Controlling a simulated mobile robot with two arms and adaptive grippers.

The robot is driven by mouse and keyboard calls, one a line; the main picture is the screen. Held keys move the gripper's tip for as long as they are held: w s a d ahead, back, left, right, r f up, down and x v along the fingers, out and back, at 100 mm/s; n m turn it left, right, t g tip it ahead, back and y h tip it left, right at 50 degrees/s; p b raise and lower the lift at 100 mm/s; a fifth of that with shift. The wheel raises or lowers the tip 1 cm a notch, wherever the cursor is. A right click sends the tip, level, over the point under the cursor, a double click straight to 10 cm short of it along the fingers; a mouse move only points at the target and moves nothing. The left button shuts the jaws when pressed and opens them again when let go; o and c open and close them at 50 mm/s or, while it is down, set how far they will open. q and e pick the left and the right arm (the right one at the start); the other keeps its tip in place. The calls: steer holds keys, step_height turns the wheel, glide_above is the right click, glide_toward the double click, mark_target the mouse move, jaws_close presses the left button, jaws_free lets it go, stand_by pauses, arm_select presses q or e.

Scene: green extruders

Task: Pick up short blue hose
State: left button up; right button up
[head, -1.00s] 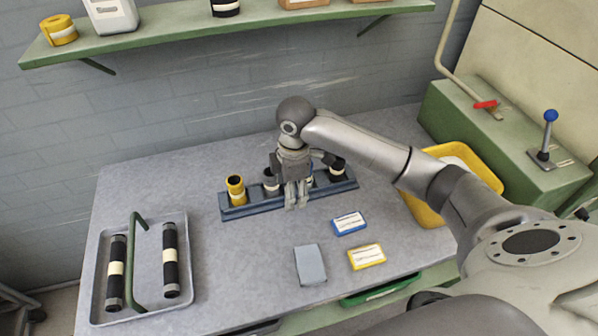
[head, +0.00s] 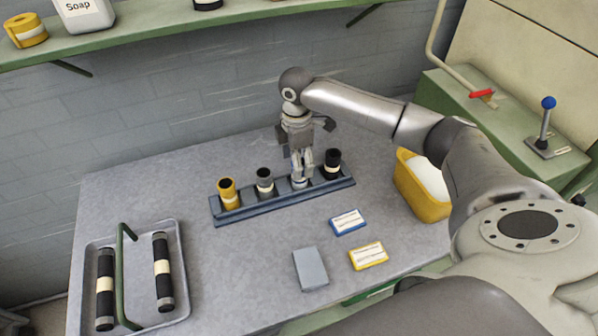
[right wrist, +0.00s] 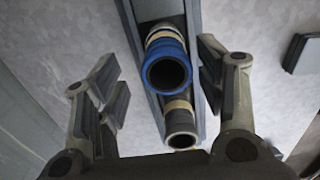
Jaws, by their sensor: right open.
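The short blue hose (right wrist: 168,66) shows in the right wrist view, upright with its open end facing the camera. It lies between the spread fingers of my right gripper (right wrist: 163,82), with gaps on both sides. In the head view the right gripper (head: 302,168) points down at the third place of the blue-grey rack (head: 232,212) and mostly hides the blue hose there. A yellow hose (head: 228,194), a grey hose (head: 264,183) and a black hose (head: 332,164) stand in the same rack. My left gripper is out of view.
A tray (head: 181,262) with a green handle holds two long dark hoses at the left. A blue-edged box (head: 348,222), a yellow-edged box (head: 368,256) and a grey block (head: 310,269) lie in front of the rack. A yellow bin (head: 425,196) stands right.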

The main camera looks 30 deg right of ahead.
mark_target(298, 186)
steer(key=f, duration=0.2)
steer(key=s+f+p, duration=0.1)
steer(key=shift+d+f, duration=0.1)
steer(key=shift+f, duration=0.25)
steer(key=shift+w+f, duration=0.15)
steer(key=shift+f, duration=0.3)
steer(key=shift+r, duration=0.1)
steer(key=c, duration=1.2)
steer(key=shift+c, duration=0.2)
